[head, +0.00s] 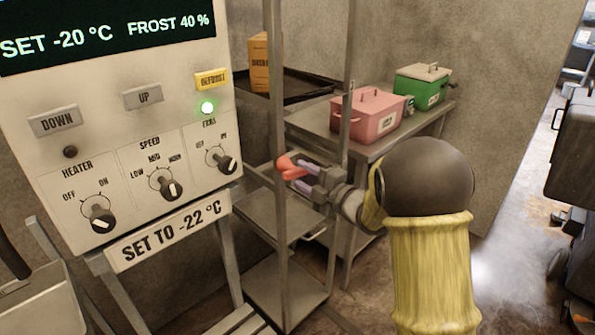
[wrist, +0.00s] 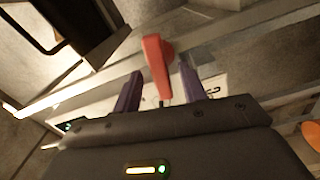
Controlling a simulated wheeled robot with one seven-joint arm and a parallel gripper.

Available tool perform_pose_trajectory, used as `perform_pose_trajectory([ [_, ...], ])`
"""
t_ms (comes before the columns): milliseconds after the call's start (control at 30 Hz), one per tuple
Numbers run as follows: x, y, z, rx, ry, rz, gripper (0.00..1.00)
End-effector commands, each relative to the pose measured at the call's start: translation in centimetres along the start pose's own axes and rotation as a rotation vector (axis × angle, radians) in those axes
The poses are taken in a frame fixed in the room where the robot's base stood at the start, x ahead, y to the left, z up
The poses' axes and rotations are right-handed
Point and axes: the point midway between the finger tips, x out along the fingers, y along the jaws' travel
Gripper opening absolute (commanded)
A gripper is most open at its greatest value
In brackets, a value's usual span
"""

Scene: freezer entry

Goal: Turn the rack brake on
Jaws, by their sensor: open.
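A red lever (head: 287,167), which looks like the rack brake handle, is on the metal rack (head: 280,215) beside the control panel. My gripper (head: 304,177) is open at the lever, with its fingers pointing toward it. In the wrist view the red lever (wrist: 157,62) stands between the two purple fingertips of my gripper (wrist: 161,77), with a gap on each side. It does not look clamped. A pale plate with dark marks shows behind the fingers, partly hidden; I cannot read the brake's setting.
The control panel (head: 140,130) with knobs and buttons stands left of the rack. Behind are a dark tray (head: 290,92), and a side table (head: 325,124) with a pink box (head: 368,118) and a green box (head: 420,90).

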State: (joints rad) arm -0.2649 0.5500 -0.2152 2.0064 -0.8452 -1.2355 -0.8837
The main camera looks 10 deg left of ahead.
Motion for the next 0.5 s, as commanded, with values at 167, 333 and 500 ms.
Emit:
perform_pose_trajectory([
  [167,2.3,0.1,0.0,0.000,0.002,0.000,0.42],
  [333,2.9,0.0,0.0,0.001,0.000,0.000,0.42],
  [500,2.8,0.0,0.0,0.001,0.000,0.000,0.42],
])
